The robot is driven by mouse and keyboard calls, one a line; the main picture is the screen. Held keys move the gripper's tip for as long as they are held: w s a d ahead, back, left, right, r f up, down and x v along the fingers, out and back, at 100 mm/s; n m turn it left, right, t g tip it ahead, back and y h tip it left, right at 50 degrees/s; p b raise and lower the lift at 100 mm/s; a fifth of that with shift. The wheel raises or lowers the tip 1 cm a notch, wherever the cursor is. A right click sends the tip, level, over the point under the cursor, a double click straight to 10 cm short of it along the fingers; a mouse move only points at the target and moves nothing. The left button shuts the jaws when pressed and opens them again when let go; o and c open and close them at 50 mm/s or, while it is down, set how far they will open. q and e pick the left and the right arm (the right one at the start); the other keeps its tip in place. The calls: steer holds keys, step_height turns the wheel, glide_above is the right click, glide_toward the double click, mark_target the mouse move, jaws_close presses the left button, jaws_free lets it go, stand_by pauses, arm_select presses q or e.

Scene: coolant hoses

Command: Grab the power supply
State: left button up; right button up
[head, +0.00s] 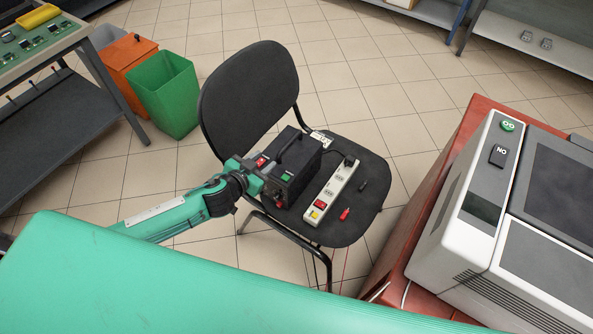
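The power supply (306,160) is a black box with a carrying handle on top, a red part and a green part on it. It sits on the seat of a black chair (357,160). My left gripper (268,181) reaches in from the left and is at the left side of the box, very close to it or touching it. Its fingers are small and dark against the box, so I cannot tell whether they are open or shut on it. My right gripper is out of view.
A white power strip (331,192) lies right of the box, with a red item (345,214) and a small black item (362,185) beyond. The chair's backrest (247,95) rises behind. A grey-white machine (500,220) on a red cabinet stands right; a green bin (170,97) stands left.

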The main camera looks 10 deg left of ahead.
mark_target(286, 145)
arm_select(q)
steer(key=x, duration=0.8)
steer(key=shift+s+d+f+x, duration=0.1)
steer(key=shift+f+x, duration=0.05)
steer(key=shift+x, duration=0.8)
steer(key=shift+s+d+f+x, duration=0.1)
steer(key=shift+x, duration=0.9)
steer(key=shift+s+d+f+x, duration=0.1)
steer(key=shift+f+x, duration=0.05)
steer(key=shift+x, duration=0.8)
steer(key=shift+c, duration=0.2)
jaws_close()
steer(key=shift+w+r, duration=0.2)
steer(key=shift+r, duration=0.1)
